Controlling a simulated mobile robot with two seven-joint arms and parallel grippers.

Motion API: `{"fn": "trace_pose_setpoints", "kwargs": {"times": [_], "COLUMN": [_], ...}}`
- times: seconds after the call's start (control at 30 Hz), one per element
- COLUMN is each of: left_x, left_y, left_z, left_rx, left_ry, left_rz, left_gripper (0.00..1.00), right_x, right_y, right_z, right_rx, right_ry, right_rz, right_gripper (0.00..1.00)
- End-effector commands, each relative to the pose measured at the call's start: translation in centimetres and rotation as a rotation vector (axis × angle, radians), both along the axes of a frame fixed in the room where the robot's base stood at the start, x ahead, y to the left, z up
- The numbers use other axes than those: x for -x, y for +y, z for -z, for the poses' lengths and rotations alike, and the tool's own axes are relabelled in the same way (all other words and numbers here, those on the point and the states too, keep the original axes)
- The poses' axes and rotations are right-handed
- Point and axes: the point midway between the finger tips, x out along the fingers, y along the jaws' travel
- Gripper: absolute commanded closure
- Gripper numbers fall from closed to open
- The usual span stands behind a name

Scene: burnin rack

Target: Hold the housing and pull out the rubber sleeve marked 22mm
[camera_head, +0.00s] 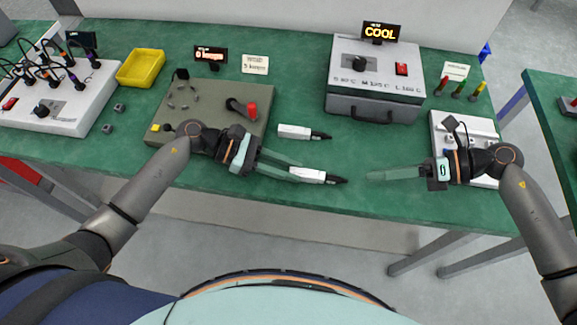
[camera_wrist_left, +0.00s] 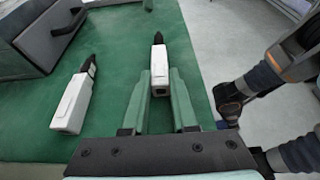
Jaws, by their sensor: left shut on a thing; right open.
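A white housing (camera_head: 306,175) with a black sleeve (camera_head: 337,180) at its right end is near the table's front edge. My left gripper (camera_head: 297,171) is shut on this housing. In the left wrist view the housing (camera_wrist_left: 159,68) sits between the fingertips, its black sleeve (camera_wrist_left: 158,38) pointing away. A second white housing (camera_head: 294,131) with a black sleeve (camera_head: 321,136) lies on the green table just behind; it also shows in the left wrist view (camera_wrist_left: 72,103). My right gripper (camera_head: 372,176) is open and empty, its fingers pointing left toward the held sleeve, with a gap between. No 22mm mark is readable.
A grey-green board with a red lever (camera_head: 252,110) is at left, behind my left arm. A grey case (camera_head: 374,85) stands behind under a COOL display. A white panel (camera_head: 448,126) is by my right gripper. A yellow tray (camera_head: 140,68) is at back left.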

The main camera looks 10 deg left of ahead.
Motion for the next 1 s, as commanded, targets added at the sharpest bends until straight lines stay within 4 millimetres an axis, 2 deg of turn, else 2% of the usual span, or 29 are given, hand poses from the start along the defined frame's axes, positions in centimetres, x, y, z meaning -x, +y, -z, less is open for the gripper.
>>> {"fn": "trace_pose_setpoints", "kwargs": {"times": [0.3, 0.5, 0.7, 1.0], "left_x": [0.01, 0.0, 0.01, 0.01], "left_y": [0.01, 0.0, 0.01, 0.0], "left_z": [0.02, 0.01, 0.02, 0.01], "left_rx": [0.0, 0.0, 0.0, 0.0], "left_ry": [0.0, 0.0, 0.0, 0.0], "left_rz": [0.0, 0.0, 0.0, 0.0], "left_gripper": [1.0, 1.0, 1.0, 1.0], "right_x": [0.07, 0.11, 0.11, 0.1], "right_y": [-0.05, -0.12, -0.15, -0.14], "right_z": [0.59, 0.87, 0.99, 1.0], "right_rx": [-0.051, -0.071, -0.079, -0.081], "right_ry": [-0.471, -0.715, -0.84, -0.861], "right_rz": [-0.226, -0.332, -0.384, -0.393], "right_gripper": [0.5, 0.5, 0.5, 0.5]}}
